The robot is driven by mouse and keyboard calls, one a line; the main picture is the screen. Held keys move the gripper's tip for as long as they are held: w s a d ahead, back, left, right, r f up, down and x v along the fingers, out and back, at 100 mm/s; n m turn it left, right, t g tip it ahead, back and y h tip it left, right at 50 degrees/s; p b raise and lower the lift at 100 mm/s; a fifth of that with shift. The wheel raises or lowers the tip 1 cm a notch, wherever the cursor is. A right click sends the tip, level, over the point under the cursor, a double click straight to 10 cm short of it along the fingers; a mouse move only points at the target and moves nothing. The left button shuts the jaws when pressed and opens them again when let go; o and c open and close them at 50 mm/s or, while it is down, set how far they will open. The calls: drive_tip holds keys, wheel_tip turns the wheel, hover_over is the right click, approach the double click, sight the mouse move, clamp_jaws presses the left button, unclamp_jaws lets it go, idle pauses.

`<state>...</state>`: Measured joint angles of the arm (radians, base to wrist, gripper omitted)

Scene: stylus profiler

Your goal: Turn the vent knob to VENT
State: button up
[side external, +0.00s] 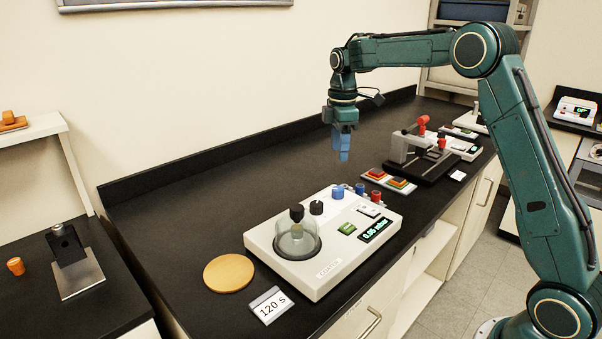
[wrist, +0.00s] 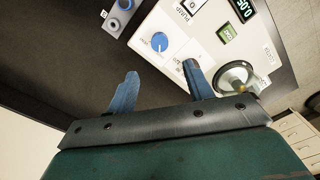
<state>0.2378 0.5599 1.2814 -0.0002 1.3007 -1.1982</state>
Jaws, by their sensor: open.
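A blue knob (side external: 337,192) stands on the rear part of a white instrument (side external: 322,277) with a glass chamber. In the wrist view the same knob (wrist: 160,42) shows from above with a light pointer mark; the small lettering around it is too small to read. A black knob (side external: 316,208) stands between it and the chamber. My gripper (side external: 343,156) hangs pointing down, well above the bench and behind the instrument. In the wrist view its blue fingers (wrist: 161,72) are apart and empty, with the blue knob showing beyond the gap between them.
The glass chamber (side external: 297,242) rises at the instrument's front left. A small block with blue knobs (side external: 355,188) sits behind it. Red and orange pads (side external: 388,180) and a black-based device (side external: 430,163) stand to the right. A wooden disc (side external: 229,273) and "120 s" sign (side external: 270,304) lie in front.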

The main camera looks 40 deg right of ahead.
sight(337, 189)
wheel_tip(337, 189, down, 12)
drive_tip(key=shift+r, duration=0.25)
idle(0.3)
drive_tip(key=shift+c, duration=0.4)
drive_tip(key=c, duration=0.9)
